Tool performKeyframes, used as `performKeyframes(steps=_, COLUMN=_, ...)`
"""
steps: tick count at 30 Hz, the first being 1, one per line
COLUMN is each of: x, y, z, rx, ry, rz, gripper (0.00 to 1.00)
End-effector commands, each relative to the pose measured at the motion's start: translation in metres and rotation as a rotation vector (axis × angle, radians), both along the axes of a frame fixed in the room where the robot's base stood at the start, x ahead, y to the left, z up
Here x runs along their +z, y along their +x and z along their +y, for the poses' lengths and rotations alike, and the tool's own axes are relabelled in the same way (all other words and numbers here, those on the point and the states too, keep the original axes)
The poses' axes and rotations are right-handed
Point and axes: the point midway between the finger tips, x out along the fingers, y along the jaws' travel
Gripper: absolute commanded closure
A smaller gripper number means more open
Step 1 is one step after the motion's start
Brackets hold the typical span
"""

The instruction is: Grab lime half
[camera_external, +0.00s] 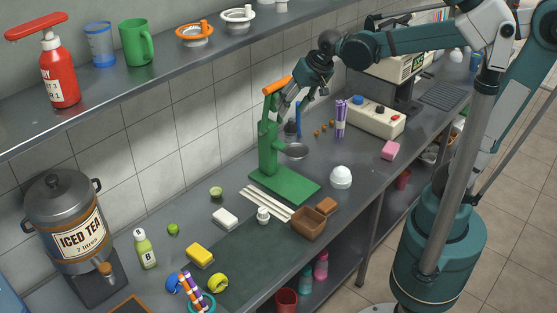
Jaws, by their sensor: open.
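A small green piece with a paler top (216,192), which looks like a lime half, lies on the counter left of the green press (270,160). A smaller bright green round thing (173,229), perhaps a lime, lies farther left; I cannot tell whether it is cut. My gripper (287,107) is open, up beside the press's orange handle (277,86), well above and to the right of both green pieces. I cannot tell whether it touches the press. Its fingers are small and partly hard to make out.
White sticks (266,203), a white block (225,218) and a yellow sponge (200,255) lie near the green pieces. The iced tea dispenser (72,225) is at left. A shelf (150,73) runs above the counter.

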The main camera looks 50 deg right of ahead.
Motion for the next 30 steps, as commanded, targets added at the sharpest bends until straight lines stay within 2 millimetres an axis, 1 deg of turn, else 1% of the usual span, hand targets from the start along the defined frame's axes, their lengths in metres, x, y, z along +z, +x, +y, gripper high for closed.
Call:
performKeyframes(steps=1, x=-0.003, y=0.009, z=0.008, rx=-0.010, ry=0.008, rz=0.008, gripper=0.55)
performKeyframes(steps=6, x=-0.011, y=0.033, z=0.029, rx=-0.057, ry=0.036, rz=0.039, gripper=0.55)
performKeyframes(steps=11, x=-0.020, y=0.055, z=0.050, rx=-0.102, ry=0.060, rz=0.068, gripper=0.55)
performKeyframes(steps=18, x=-0.038, y=0.086, z=0.085, rx=-0.170, ry=0.091, rz=0.110, gripper=0.55)
performKeyframes(steps=24, x=-0.056, y=0.110, z=0.114, rx=-0.227, ry=0.114, rz=0.144, gripper=0.55)
performKeyframes(steps=30, x=-0.074, y=0.130, z=0.142, rx=-0.278, ry=0.131, rz=0.176, gripper=0.55)
